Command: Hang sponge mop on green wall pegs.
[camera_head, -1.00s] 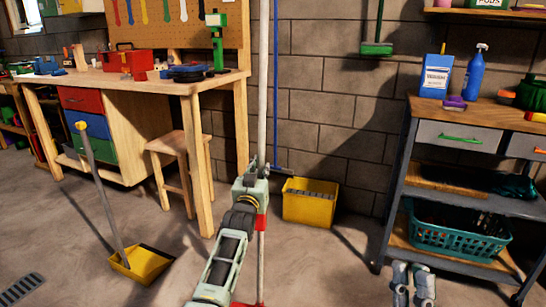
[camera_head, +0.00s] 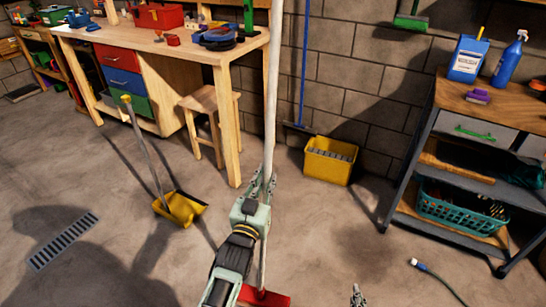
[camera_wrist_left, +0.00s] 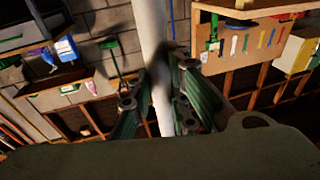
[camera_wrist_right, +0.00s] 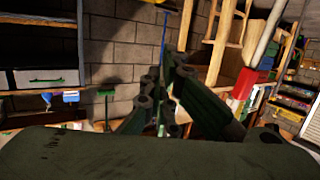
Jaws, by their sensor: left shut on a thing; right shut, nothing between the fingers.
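The sponge mop has a long white pole (camera_head: 271,90) and a red head (camera_head: 265,297) low at the bottom of the head view. My left gripper (camera_head: 262,187) is shut on the pole, which stands nearly upright; the left wrist view shows the pole (camera_wrist_left: 150,45) between its fingers (camera_wrist_left: 160,108). My right gripper (camera_head: 357,296) shows only its tip at the bottom edge. I cannot make out the green wall pegs.
A yellow bucket (camera_head: 330,165) and a yellow dustpan (camera_head: 180,208) stand on the floor. The workbench (camera_head: 235,125) is left, the shelf cart (camera_head: 420,150) right. A hose (camera_head: 440,282) lies near the cart.

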